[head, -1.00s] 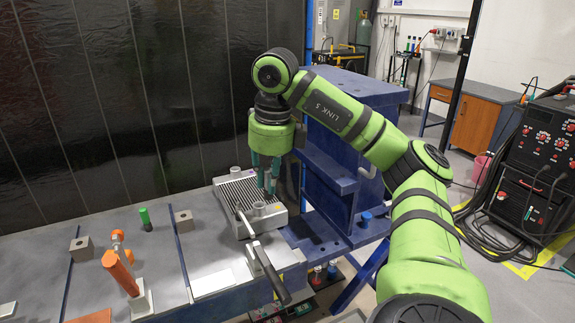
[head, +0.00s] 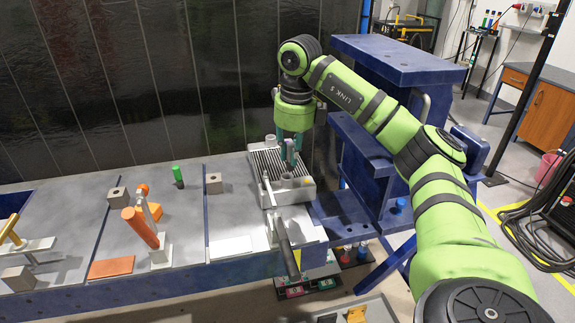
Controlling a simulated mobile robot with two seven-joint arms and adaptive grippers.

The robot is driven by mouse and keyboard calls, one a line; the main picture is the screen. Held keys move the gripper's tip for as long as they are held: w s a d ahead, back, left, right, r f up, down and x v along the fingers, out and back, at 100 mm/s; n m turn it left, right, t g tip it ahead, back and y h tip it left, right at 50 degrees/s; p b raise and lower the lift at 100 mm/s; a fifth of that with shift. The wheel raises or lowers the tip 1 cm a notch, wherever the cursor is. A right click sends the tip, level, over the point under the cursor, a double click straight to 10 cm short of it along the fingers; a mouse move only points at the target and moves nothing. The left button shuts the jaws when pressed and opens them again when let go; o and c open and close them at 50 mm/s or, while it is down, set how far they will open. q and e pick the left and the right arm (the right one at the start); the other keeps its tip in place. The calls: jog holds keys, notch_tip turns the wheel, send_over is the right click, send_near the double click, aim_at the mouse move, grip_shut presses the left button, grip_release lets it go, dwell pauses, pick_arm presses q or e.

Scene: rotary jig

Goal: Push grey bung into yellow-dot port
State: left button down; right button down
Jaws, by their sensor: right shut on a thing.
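My right gripper (head: 291,158) reaches down over the grey ribbed jig block (head: 306,192) from its green wrist. Its teal fingers are shut on a small grey piece (head: 291,151), which looks like the grey bung and is partly hidden by the fingers. The piece is just above or at a round grey port (head: 287,180) near the block's front edge; I cannot tell whether they touch. Another round grey port (head: 270,140) stands at the block's back left. I cannot make out a yellow dot clearly on either port. My left gripper is out of view.
A lever with a dark handle (head: 287,248) sticks out in front of the block. A blue steel frame (head: 385,165) stands close on the right.

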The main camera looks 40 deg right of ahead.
aim_at(289, 143)
jog(key=shift+w+f, duration=0.35)
jog(key=shift+w, duration=0.2)
notch_tip(289, 143, down, 3)
jog(key=shift+f+p, duration=0.1)
jog(key=shift+p, duration=0.7)
jog(key=shift+f, duration=0.45)
jog(key=shift+f, duration=0.1)
jog(key=c, duration=1.2)
grip_release()
jog(key=shift+o, duration=0.2)
jog(key=r, duration=0.3)
jog(key=r+b, duration=0.1)
jog(key=r, duration=0.5)
jog(key=shift+s+r, duration=0.1)
jog(key=shift+s, duration=0.3)
jog(key=shift+s+r+p, duration=0.15)
jog(key=shift+r+p, duration=0.1)
jog(key=shift+r, duration=0.55)
jog(key=shift+s+r+p, duration=0.1)
jog(key=shift+r+p, duration=0.15)
jog(key=shift+r, duration=0.5)
